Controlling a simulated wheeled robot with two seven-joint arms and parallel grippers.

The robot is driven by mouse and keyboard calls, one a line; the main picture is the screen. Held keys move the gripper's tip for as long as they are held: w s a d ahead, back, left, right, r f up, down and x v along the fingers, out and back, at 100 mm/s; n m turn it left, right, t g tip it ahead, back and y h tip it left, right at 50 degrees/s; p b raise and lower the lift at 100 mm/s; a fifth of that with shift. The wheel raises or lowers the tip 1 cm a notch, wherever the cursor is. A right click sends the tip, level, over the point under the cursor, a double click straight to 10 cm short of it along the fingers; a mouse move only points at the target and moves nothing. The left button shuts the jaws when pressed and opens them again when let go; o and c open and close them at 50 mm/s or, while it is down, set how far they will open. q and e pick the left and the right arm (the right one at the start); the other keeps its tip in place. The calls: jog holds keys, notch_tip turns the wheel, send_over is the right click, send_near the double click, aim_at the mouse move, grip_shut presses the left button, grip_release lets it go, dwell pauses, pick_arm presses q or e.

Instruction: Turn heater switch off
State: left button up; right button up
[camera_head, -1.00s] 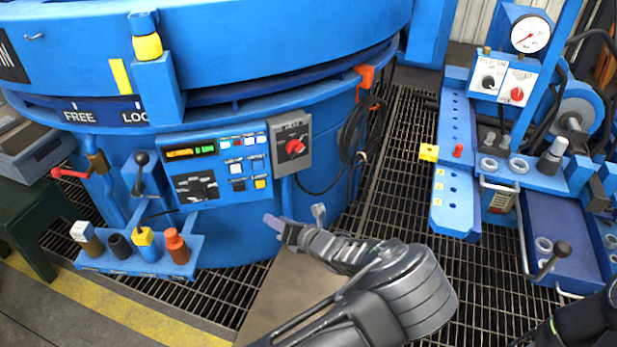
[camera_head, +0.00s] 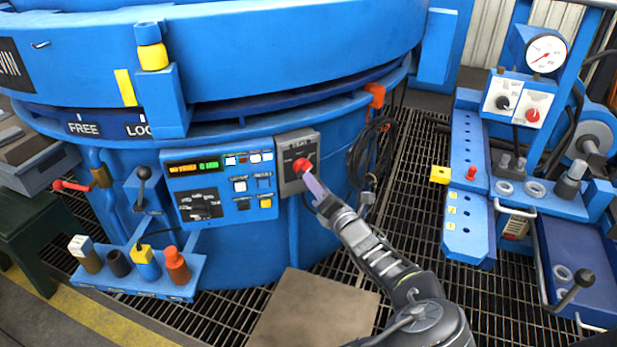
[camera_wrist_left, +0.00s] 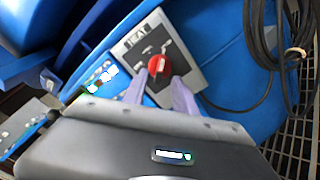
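The heater switch is a grey box (camera_head: 290,179) on the blue furnace's front, right of the control panel. Its red knob (camera_head: 302,165) also shows in the left wrist view (camera_wrist_left: 158,65), where the box carries a label that seems to read HEAT. My left gripper (camera_head: 309,180) is at the box, its pale fingers just below the knob in the head view. In the left wrist view its fingers (camera_wrist_left: 160,95) are apart, with the knob ahead between their tips. I cannot tell whether they touch it. My right gripper is out of view.
The control panel (camera_head: 222,187) with displays and buttons is left of the switch. A black cable bundle (camera_head: 372,155) hangs close on the right. A rack (camera_head: 140,280) with several coloured handles stands lower left. Grating floor is open between the furnace and the blue bench (camera_head: 468,160).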

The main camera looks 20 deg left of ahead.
aim_at(303, 169)
pick_arm(q)
jog(key=shift+b+x, duration=0.4)
jog(key=shift+x, duration=1.85)
jog(key=shift+c, duration=0.4)
grip_shut()
